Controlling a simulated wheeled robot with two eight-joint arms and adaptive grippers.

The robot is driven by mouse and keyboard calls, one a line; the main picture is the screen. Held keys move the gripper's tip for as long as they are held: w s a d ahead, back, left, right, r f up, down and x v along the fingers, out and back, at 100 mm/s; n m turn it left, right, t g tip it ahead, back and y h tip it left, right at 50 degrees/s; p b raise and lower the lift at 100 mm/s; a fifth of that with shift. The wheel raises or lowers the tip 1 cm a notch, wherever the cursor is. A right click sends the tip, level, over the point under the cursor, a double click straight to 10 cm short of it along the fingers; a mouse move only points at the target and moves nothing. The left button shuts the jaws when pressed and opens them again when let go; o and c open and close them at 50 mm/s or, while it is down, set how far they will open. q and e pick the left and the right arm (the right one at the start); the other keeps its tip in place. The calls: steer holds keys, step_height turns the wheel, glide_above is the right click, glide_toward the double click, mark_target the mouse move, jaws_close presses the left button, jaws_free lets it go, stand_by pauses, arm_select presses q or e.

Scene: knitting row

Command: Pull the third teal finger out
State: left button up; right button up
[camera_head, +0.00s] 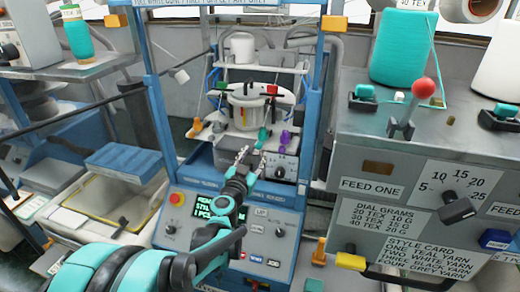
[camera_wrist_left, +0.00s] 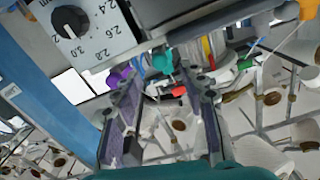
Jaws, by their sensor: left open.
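The teal finger (camera_head: 262,136) stands at the front of the knitting machine's needle area, between an orange finger (camera_head: 195,126) at left and a purple finger (camera_head: 285,138) at right. My left gripper (camera_head: 253,158) is open and empty, just below and in front of the teal finger in the head view. In the left wrist view, the teal finger (camera_wrist_left: 162,61) shows beyond and between the open jaws (camera_wrist_left: 165,88), apart from them. The purple finger (camera_wrist_left: 117,77) is beside the left jaw there. My right gripper is out of view.
The blue machine frame (camera_head: 319,100) rises on both sides of the needle area. A dial panel (camera_wrist_left: 85,28) is close at upper left in the wrist view. At right, a grey feed cabinet (camera_head: 380,170) carries a red-knobbed lever (camera_head: 423,88) and a large teal yarn cone (camera_head: 402,48).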

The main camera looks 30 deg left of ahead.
mark_target(258, 147)
arm_select(q)
steer(key=x, duration=0.3)
steer(key=shift+a+f, duration=0.1)
steer(key=shift+w, duration=0.55)
steer(key=shift+a, duration=0.1)
jaws_close()
steer(key=shift+v, duration=1.65)
steer(key=shift+w, duration=0.1)
jaws_free()
steer(key=shift+s, duration=0.25)
